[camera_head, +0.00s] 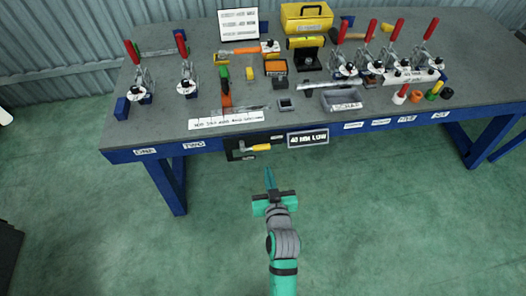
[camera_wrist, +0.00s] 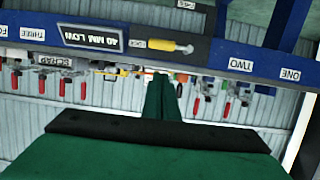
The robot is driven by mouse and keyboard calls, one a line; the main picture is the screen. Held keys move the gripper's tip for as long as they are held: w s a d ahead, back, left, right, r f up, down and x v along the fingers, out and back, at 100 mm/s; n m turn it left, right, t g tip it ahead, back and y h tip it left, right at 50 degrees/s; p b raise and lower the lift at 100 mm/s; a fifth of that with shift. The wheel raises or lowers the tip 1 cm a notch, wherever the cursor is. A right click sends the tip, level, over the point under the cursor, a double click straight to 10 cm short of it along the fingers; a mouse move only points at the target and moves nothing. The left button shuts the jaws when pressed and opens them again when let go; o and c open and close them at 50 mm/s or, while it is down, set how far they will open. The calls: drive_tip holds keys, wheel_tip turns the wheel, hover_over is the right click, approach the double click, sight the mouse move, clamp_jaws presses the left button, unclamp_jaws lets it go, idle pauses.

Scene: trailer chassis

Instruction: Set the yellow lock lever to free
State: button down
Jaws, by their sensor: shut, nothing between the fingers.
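The yellow lock lever (camera_head: 262,147) sits on a dark plate (camera_head: 236,150) on the front edge of the workbench, left of the "40 MM LOW" sign (camera_head: 308,138).
The grey benchtop (camera_head: 190,107) carries red-handled toggle clamps (camera_head: 137,80), a yellow toolbox (camera_head: 306,16), a grey tray (camera_head: 343,101) and small tools. A blue leg (camera_head: 165,183) stands at the left. The green floor in front of the bench is clear.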

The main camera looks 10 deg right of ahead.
drive_tip(key=f+x, duration=0.1)
drive_tip(key=x, duration=1.3)
drive_tip(key=shift+s+f, duration=0.15)
drive_tip(key=shift+f, duration=0.2)
drive_tip(key=shift+a, duration=0.15)
